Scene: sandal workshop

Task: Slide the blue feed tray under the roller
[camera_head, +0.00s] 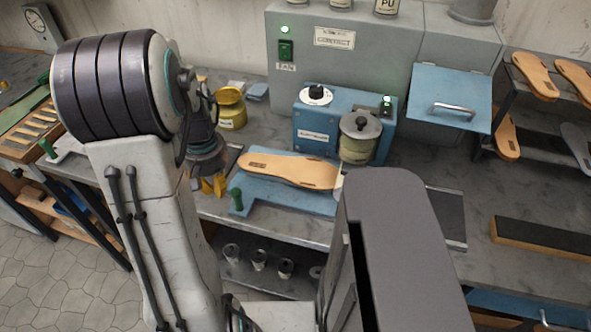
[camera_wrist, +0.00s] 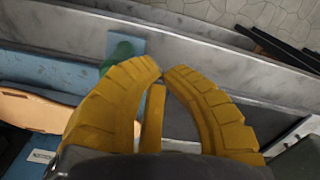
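The blue feed tray (camera_head: 288,198) lies on the grey bench with a tan sole (camera_head: 290,170) on it. A green knob (camera_head: 236,198) stands at its left front corner. The tray's right end is at the blue roller machine (camera_head: 316,133); my arm partly hides that area, and I cannot make out the roller clearly. My gripper (camera_head: 214,187) is just left of the knob, apart from it. In the wrist view its yellow fingers (camera_wrist: 162,72) nearly meet at the tips, with nothing held. The knob (camera_wrist: 118,56) shows beyond the left finger, the tray (camera_wrist: 62,72) further left.
A lidded pot (camera_head: 360,138) is at the machine's front. A yellow jar (camera_head: 231,108) stands behind the tray. A dark-topped block (camera_head: 545,238) lies at the right, near a rack of soles (camera_head: 535,75). Several cups (camera_head: 259,260) stand on the shelf below. The bench front edge is close to the tray.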

